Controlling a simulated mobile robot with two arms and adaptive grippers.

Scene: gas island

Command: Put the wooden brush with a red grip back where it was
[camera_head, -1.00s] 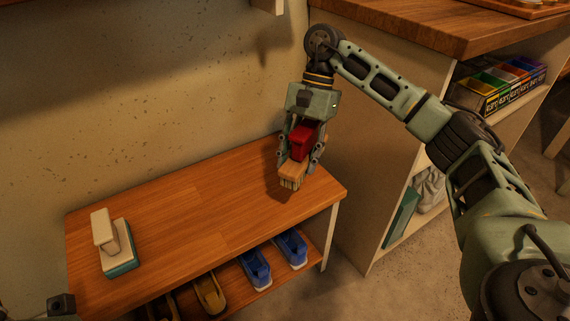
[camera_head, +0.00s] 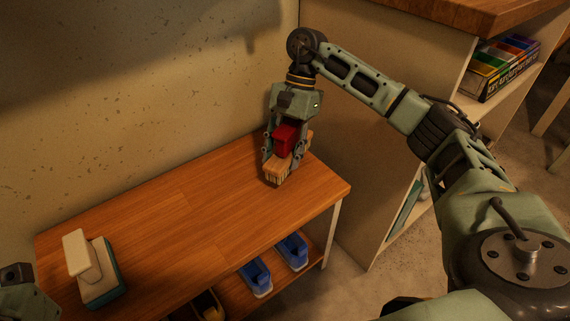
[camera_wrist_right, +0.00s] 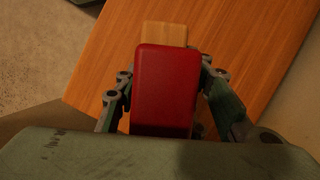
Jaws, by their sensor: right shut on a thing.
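The wooden brush has a red grip (camera_head: 285,138) and a pale wooden body with bristles below (camera_head: 278,172). My right gripper (camera_head: 284,152) is shut on the red grip, pointing down over the right part of the wooden bench top (camera_head: 190,205). The bristles are at or just above the bench top; I cannot tell whether they touch. In the right wrist view the red grip (camera_wrist_right: 165,85) sits between the two fingers, with a wooden end (camera_wrist_right: 165,33) showing beyond it. My left gripper (camera_head: 22,285) shows only in part at the lower left edge, its fingers unclear.
A white-handled block with a teal base (camera_head: 95,275) stands on the bench's left end. Blue shoe-like items (camera_head: 292,250) and a yellow one (camera_head: 207,307) lie on the shelf below. A taller cabinet (camera_head: 370,130) stands right of the bench. The bench's middle is clear.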

